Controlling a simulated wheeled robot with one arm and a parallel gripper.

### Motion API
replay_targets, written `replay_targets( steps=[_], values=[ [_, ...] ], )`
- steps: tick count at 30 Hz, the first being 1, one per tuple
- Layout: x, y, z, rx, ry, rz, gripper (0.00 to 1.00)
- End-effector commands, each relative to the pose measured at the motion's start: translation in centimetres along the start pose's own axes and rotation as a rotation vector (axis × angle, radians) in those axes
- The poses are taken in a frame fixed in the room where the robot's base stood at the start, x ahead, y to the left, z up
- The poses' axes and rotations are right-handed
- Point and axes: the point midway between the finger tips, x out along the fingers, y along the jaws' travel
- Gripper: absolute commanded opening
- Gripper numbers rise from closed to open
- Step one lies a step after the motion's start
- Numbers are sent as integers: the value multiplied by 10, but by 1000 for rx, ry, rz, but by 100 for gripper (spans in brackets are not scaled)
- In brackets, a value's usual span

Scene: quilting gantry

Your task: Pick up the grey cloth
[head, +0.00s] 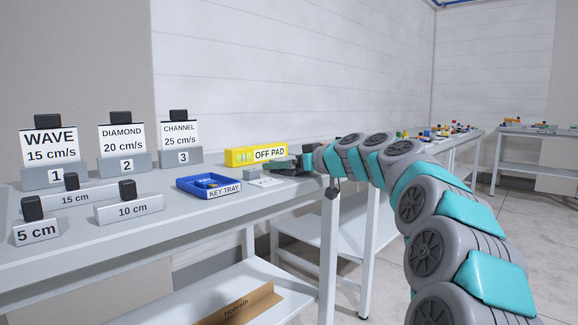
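I cannot make out a grey cloth for certain. A small grey item (251,171) lies on the long grey table (190,222), behind a white card; it is too small to tell whether it is cloth. My arm reaches in from the right, and my gripper (284,167) is at the table's right end, just right of the grey item and in front of the yellow OFF PAD box (240,157). The gripper is small and seen from the side, so its opening and anything between its fingers cannot be told.
A blue KEY TRAY (208,191) stands left of the gripper. WAVE, DIAMOND and CHANNEL signs (123,140) and black-knobbed size blocks (37,230) stand further left. A lower shelf holds a brown Hobrath box (240,305). More tables (540,131) with small items stand at the back right.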

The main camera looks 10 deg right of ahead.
Motion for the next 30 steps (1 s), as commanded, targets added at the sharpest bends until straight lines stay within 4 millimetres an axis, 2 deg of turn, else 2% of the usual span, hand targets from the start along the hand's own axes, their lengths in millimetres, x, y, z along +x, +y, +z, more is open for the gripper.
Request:
replay_targets(
  steps=[3,10,27,30],
  values=[
    [12,0,-1,-1,0,-1,100],
    [13,-1,0,-1,0,-1,99],
    [13,-1,0,0,-1,-2,35],
    [13,-1,0,0,-1,-2,34]
  ],
)
